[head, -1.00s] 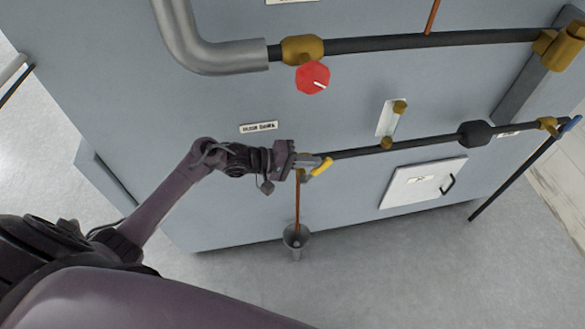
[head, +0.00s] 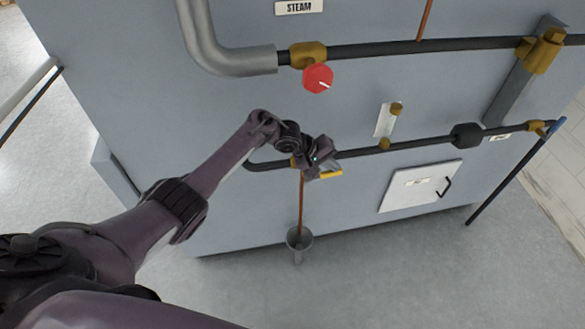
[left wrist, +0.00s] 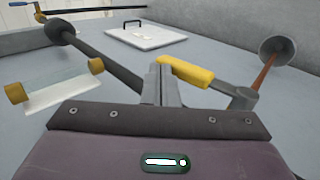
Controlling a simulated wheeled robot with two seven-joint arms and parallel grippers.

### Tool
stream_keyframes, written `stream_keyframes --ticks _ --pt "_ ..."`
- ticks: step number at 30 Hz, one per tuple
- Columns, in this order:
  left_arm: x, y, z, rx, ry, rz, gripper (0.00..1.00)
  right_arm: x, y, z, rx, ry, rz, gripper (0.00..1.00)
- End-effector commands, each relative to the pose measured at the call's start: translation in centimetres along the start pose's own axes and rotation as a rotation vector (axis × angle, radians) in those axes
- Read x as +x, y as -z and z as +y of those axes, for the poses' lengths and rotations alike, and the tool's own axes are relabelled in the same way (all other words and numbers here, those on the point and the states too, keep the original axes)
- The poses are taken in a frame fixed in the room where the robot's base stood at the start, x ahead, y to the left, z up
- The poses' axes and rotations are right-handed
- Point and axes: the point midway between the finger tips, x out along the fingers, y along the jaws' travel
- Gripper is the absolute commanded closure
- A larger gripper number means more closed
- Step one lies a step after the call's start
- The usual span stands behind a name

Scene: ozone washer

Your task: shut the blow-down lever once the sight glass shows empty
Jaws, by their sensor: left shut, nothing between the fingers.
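The blow-down lever (head: 330,174) has a yellow grip and sits on a valve at the left end of the lower dark pipe. It points right in the head view. My left gripper (head: 320,168) is shut and empty at the lever and hides the valve body. In the left wrist view the shut fingers (left wrist: 160,88) stand right beside the yellow grip (left wrist: 187,72); I cannot tell whether they touch. The sight glass (head: 385,120) is a pale strip with brass fittings above the pipe; it also shows in the left wrist view (left wrist: 62,92). Its level cannot be read. My right gripper is out of view.
A copper drain pipe (head: 301,205) runs down into a grey funnel cup (head: 299,239). A red knob (head: 318,79) is on the upper steam pipe. A white hatch (head: 412,190) and a blue-handled valve (head: 556,127) are at the right. The floor in front is clear.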

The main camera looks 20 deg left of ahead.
Motion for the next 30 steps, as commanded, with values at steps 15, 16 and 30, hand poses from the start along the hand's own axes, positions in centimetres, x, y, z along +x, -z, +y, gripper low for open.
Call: stream_keyframes --ticks 15,16,30 --pt "1.17 0.47 -0.17 -0.003 -0.007 0.0 1.0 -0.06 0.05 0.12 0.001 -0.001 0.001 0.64" --pt "1.17 0.47 -0.17 -0.003 -0.007 0.0 1.0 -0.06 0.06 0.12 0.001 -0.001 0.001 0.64" --pt "0.48 0.49 -0.19 -0.003 -0.009 0.001 1.0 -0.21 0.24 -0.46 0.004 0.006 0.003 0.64"
